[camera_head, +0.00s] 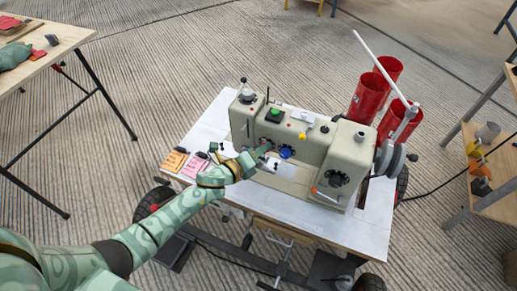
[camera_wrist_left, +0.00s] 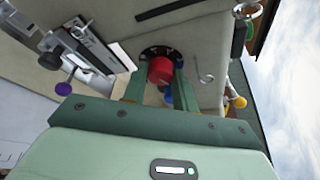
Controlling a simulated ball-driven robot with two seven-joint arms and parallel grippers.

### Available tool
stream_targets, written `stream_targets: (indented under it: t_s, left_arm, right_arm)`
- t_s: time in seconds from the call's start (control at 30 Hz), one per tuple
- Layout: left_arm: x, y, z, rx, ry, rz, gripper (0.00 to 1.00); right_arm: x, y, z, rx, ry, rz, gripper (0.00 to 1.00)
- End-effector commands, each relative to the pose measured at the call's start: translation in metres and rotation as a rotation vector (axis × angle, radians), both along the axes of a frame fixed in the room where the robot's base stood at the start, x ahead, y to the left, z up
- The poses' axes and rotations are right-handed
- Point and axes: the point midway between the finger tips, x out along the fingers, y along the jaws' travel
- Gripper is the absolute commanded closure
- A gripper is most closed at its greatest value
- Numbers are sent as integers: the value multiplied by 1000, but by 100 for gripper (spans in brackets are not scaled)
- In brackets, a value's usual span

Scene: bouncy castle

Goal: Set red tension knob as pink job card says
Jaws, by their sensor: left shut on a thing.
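My left gripper (camera_head: 262,151) reaches to the front of the cream sewing machine (camera_head: 312,144). In the left wrist view its two fingers (camera_wrist_left: 160,88) are shut on the red tension knob (camera_wrist_left: 160,69), one on each side. The knob sits on a dark round dial on the machine's face. In the head view the gripper hides the red knob. The pink job card (camera_head: 195,166) lies on the white table to the left of the machine; its writing is too small to read. My right gripper is not in view.
A blue knob (camera_head: 286,152) is just right of the gripper. An orange card (camera_head: 174,161) lies left of the pink one. Red cylinders (camera_head: 370,96) stand behind the machine. A wooden table (camera_head: 50,55) is at the far left, shelves (camera_head: 498,160) at the right.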

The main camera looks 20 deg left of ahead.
Motion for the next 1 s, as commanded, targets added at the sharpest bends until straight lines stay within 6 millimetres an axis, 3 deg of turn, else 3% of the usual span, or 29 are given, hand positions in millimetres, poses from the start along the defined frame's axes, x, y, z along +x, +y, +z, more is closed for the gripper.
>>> stream_targets:
  t_s: [0.27, 0.5, 1.0]
  left_arm:
    - [-1, -2, 3, 235, -6, -2, 95]
    - [-2, -3, 2, 377, -9, -2, 95]
    - [-2, -3, -1, 470, -10, -1, 95]
  right_arm:
    - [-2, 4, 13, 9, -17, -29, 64]
    - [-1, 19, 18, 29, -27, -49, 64]
    - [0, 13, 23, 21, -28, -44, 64]
